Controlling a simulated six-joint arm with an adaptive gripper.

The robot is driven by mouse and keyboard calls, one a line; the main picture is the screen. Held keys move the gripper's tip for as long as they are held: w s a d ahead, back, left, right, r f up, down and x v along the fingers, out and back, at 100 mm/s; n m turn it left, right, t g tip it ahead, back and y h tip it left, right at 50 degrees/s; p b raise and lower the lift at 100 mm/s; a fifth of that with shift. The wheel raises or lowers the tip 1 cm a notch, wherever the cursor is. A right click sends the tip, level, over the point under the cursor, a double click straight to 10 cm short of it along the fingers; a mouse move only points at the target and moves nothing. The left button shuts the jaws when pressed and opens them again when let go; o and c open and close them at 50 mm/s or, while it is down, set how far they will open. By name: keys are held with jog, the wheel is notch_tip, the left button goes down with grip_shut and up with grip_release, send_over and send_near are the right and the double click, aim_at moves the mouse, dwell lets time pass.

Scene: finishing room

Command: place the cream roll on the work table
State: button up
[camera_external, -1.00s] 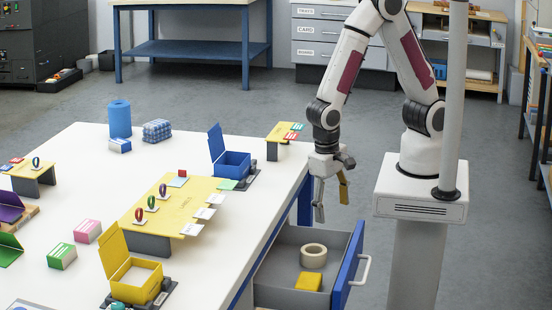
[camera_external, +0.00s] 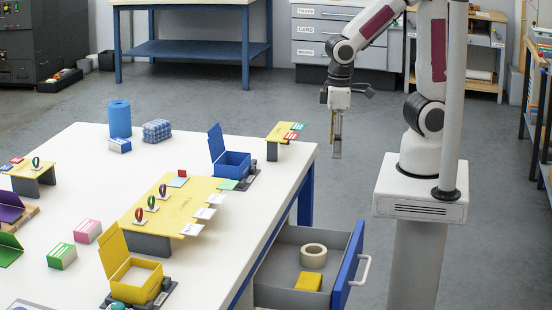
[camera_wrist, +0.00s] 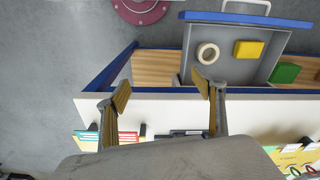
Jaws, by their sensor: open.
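The cream roll (camera_external: 313,255) is a ring of tape lying flat in the open grey drawer (camera_external: 280,263) at the front right of the table. It also shows in the wrist view (camera_wrist: 207,53). The white work table (camera_external: 205,258) fills the left and middle of the external view. My gripper (camera_external: 336,155) hangs pointing down beyond the drawer, higher than the roll and apart from it. In the wrist view its fingers (camera_wrist: 161,90) are spread with nothing between them, and the roll is beyond the right fingertip.
A yellow block (camera_external: 309,282) lies beside the roll. The drawer's blue front (camera_external: 349,262) stands up at the right. A yellow stand (camera_external: 180,207) with stamps, a blue box (camera_external: 232,165) and a yellow box (camera_external: 138,280) stand on the table. The table's right front strip is clear.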

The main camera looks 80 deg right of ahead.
jog(key=shift+s+d+r+m+t, duration=1.25)
jog(key=shift+d+r+t, duration=1.35)
jog(key=shift+d+r, duration=4)
jog(key=w+a+f+n+t+h, duration=0.1)
jog(key=w+f+n, duration=0.2)
jog(key=w+n, duration=0.15)
jog(key=w+a+f+n, duration=0.2)
jog(key=w+n, duration=0.1)
jog(key=w, duration=0.3)
jog(key=w+a+f+n+y, duration=0.25)
jog(key=a+f+n, duration=0.3)
jog(key=a, duration=0.35)
jog(key=s+a+f+n+g+y, duration=0.1)
jog(key=s+a+f+n+g, duration=0.2)
jog(key=s+a+f+n, duration=0.35)
jog(key=s+a+f+n+g+y, duration=0.2)
jog(key=s+a+f+n, duration=0.15)
jog(key=a+f, duration=0.55)
jog(key=f+m, duration=0.1)
jog(key=f+m+g, duration=0.1)
jog(key=f+m, duration=0.1)
jog(key=shift+w+d+f+m+y, duration=0.15)
jog(key=shift+w+f+m+y, duration=0.1)
jog(key=shift+f+y, duration=0.15)
jog(key=shift+w+d+f+m+g+y, duration=0.15)
jog(key=shift+w+f+m, duration=0.05)
jog(key=shift+f+m, duration=0.25)
jog(key=shift+w+d+f+m+g+y, duration=0.1)
jog(key=shift+w+f+m+g, duration=0.05)
jog(key=shift+f+m, duration=0.25)
